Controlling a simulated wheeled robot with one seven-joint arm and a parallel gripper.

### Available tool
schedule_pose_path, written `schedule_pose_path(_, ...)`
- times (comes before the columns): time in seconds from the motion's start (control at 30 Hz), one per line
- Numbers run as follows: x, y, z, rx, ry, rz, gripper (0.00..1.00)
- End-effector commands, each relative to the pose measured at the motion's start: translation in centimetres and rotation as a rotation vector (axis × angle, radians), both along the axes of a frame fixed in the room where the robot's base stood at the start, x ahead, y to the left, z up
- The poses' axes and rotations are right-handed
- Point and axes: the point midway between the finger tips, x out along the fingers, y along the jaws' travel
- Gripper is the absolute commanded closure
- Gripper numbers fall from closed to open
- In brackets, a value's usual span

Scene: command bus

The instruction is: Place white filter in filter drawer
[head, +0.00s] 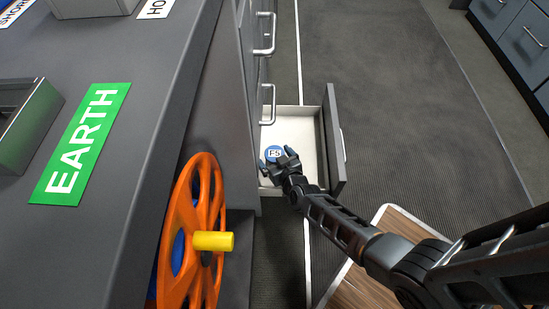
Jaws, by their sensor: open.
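The filter drawer (292,124) is pulled open from the grey cabinet at the centre of the head view, with a pale inside. A round filter (274,152) with a blue top face and a white label reading "F5" lies at the drawer's near left part. Its sides are hidden, so I cannot tell whether its body is white. My gripper (275,164) is open, just at the near side of the filter, over the drawer. I cannot tell whether its fingers touch the filter.
The drawer front (333,140) stands out to the right over the floor. An orange wheel (190,240) with a yellow handle (213,241) is at the near left. A grey counter with a green "EARTH" sign (80,145) fills the left. Open floor (410,110) lies to the right.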

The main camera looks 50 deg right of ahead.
Motion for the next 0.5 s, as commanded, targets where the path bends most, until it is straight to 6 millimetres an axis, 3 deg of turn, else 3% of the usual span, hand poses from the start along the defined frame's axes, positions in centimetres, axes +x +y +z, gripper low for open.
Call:
schedule_pose_path(0.13, -2.6, 1.2, 1.9, 0.002, 0.003, 0.001, 0.01)
schedule_pose_path(0.5, -8.6, 4.1, 4.3, 0.001, 0.001, 0.001, 0.01)
